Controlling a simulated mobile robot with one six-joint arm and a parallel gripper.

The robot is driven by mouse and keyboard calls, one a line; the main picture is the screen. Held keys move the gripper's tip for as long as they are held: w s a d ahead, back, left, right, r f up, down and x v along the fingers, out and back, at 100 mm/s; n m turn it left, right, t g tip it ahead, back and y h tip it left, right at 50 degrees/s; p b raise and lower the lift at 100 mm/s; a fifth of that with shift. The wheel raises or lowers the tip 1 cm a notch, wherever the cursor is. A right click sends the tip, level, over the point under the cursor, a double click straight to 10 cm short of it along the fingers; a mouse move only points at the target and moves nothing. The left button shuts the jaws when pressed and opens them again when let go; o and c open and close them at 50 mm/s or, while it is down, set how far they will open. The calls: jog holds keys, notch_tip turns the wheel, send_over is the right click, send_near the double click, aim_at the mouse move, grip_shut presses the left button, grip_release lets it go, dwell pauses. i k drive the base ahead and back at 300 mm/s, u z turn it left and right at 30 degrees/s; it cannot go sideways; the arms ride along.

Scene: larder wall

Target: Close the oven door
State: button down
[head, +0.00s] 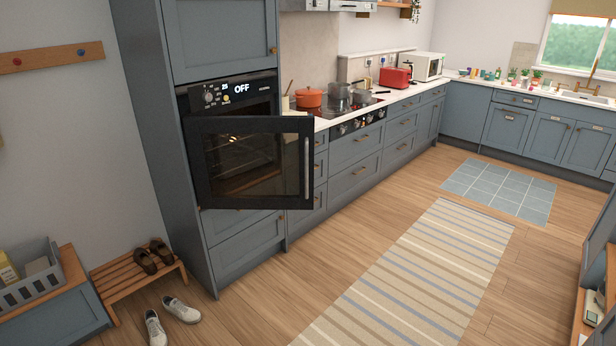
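The oven (228,92) is built into a tall blue-grey cabinet at the left, with a black control panel reading "OFF". Its black-framed glass door (250,203) stands open, swung out from the cabinet front. The door's left edge is by the cabinet's left side, and its right edge stands out away from the oven. A vertical metal handle (306,167) is near the right edge. Racks and a lit interior show through the glass; the door hides part of the oven opening and drawers behind. My gripper is not in view.
White sneakers (168,322) lie on the floor at the lower left, near a wooden shoe rack (135,275) with brown shoes. A striped rug (415,270) covers the floor middle. Bare wooden floor lies in front of the oven. Drawers and a counter (410,95) run to the right.

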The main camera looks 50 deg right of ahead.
aim_at(264, 163)
jog(key=k, duration=0.65)
jog(key=z, duration=0.25)
jog(key=i, duration=1.7)
jog(key=u, duration=0.2)
